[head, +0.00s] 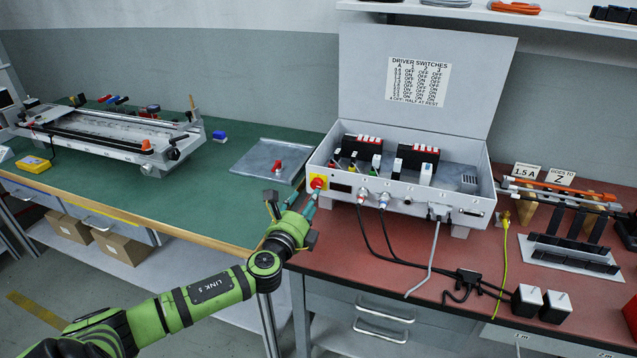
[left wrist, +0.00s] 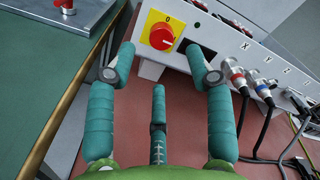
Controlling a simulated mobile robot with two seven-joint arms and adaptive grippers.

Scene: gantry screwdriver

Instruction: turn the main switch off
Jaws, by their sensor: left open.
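The main switch is a red rotary knob on a yellow plate (head: 318,183) at the left end of the grey control box's front (head: 400,195). In the left wrist view the red knob (left wrist: 162,36) shows clearly, with a "0" mark above it and a pale line on the knob. My left gripper (head: 293,204) is open and empty, just in front of the switch. In the left wrist view its teal fingers (left wrist: 160,75) are spread to either side of the knob and below it. I cannot tell whether a fingertip touches the box. My right gripper is not clearly in view.
The box's lid (head: 425,80) stands open with a switch table on it. Cables run from the box front to a black adapter (head: 468,276) on the red bench. A metal tray (head: 265,160) with a red-handled part lies left of the box. A linear gantry (head: 105,130) stands farther left.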

